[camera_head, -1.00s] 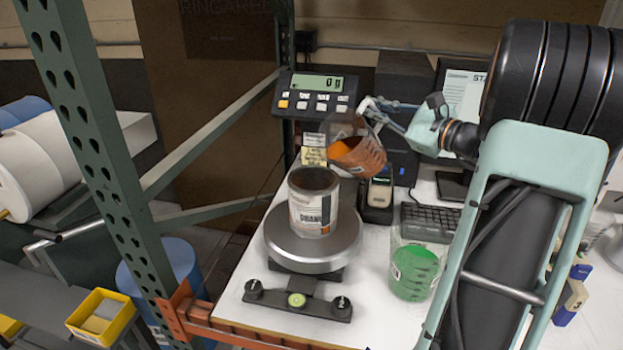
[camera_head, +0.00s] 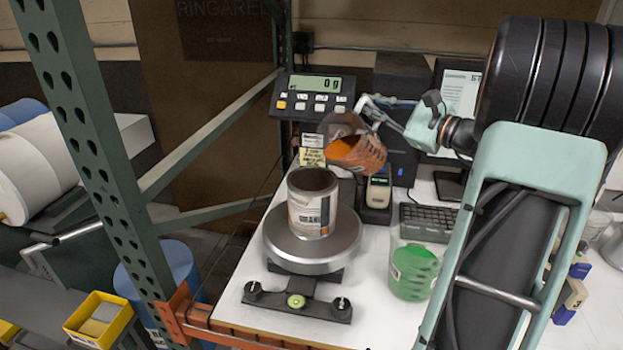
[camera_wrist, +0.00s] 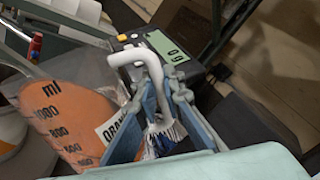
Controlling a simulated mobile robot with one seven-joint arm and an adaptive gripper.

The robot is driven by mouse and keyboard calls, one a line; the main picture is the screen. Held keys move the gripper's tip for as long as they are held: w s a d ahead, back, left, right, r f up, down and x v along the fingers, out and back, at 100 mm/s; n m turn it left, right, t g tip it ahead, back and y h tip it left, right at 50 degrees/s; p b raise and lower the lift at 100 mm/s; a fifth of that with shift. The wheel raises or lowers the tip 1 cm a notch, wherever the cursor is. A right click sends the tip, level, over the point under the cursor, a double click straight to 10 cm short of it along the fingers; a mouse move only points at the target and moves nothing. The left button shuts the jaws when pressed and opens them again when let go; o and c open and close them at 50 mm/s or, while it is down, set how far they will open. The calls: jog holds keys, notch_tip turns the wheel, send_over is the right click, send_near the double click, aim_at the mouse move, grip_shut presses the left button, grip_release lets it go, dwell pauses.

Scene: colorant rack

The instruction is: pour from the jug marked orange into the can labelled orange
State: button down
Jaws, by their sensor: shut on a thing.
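The jug (camera_head: 354,152) holds orange liquid and is tilted toward the left, its lower-left side above and right of the can's mouth. In the wrist view the jug (camera_wrist: 68,122) shows measuring marks and a partly hidden label beginning "ORAN". My gripper (camera_head: 372,107) is shut on the jug's white handle; its blue fingers also show in the wrist view (camera_wrist: 165,110). The can (camera_head: 312,205) stands upright on the round scale plate (camera_head: 280,250), its label only partly readable. No stream of liquid is visible between jug and can.
The scale display (camera_head: 315,95) behind the can reads 0 g. A jug of green liquid (camera_head: 412,272) stands right of the scale. A handheld device (camera_head: 378,193) and a keyboard (camera_head: 428,219) sit behind it. A green rack post (camera_head: 95,150) stands at left.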

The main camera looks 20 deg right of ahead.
jog(key=shift+s+a+r+n, duration=0.1)
jog(key=shift+a+r+n, duration=0.15)
jog(key=shift+r, duration=0.2)
jog(key=shift+s+a+r+n, duration=0.15)
jog(key=shift+r+n, duration=0.1)
jog(key=shift+r, duration=0.15)
dwell(1.7)
